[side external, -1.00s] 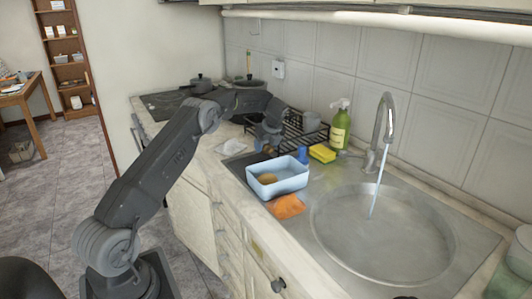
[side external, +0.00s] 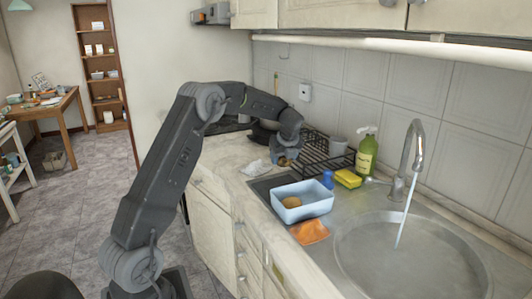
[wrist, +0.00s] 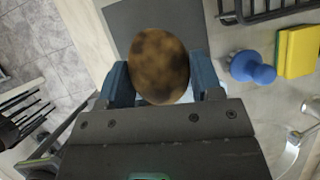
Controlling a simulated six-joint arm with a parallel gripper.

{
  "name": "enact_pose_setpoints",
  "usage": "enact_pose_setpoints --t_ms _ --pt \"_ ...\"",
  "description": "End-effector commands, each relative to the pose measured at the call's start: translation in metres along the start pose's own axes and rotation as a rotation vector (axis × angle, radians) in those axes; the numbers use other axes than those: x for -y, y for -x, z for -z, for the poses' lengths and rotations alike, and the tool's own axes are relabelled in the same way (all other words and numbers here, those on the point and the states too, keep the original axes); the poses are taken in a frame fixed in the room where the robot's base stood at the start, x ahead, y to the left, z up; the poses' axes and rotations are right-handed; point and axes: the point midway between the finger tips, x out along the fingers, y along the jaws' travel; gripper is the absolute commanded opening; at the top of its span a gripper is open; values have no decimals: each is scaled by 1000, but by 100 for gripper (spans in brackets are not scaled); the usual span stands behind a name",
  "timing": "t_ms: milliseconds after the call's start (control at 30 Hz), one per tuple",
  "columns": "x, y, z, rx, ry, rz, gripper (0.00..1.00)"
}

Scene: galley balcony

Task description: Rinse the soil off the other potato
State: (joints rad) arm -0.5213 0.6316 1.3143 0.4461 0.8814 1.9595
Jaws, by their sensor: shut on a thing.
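My gripper (wrist: 158,85) is shut on a potato (wrist: 159,62) with dark brown soil patches. In the side view the gripper (side external: 285,157) holds it above the counter, behind and left of the light-blue tub (side external: 304,212). Another potato (side external: 291,202), plain yellowish brown, lies in the tub. The tap (side external: 415,150) stands at the right with water (side external: 405,218) running into the round sink basin (side external: 400,262). The gripper is well away from the stream. In the wrist view the gripper body hides most of the tub.
A black dish rack (side external: 325,160) stands behind the tub, with a grey cup (side external: 338,146) on it. A blue object (side external: 327,180), a yellow sponge (side external: 348,178) and a green soap bottle (side external: 367,155) line the back. An orange cloth (side external: 310,231) lies between tub and basin.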

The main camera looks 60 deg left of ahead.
Motion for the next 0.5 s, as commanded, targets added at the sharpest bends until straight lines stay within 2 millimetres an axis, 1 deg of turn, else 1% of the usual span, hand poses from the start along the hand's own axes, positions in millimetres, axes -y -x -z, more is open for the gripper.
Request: enact_pose_setpoints --t_ms 33,167,200,267,300,333,367,400,467,500 --pt "14 12 22 13 -29 36 33" --pt "39 37 73 44 -84 127 33" --pt "46 44 89 51 -103 156 33" --pt "54 57 113 63 -132 202 33" --pt "59 65 130 69 -152 232 33" --pt "62 71 142 74 -167 257 33" --pt "64 77 155 78 -184 280 33" --pt "67 86 172 83 -205 314 33" --pt "70 98 197 88 -239 364 33" --pt "71 107 214 90 -261 397 33"
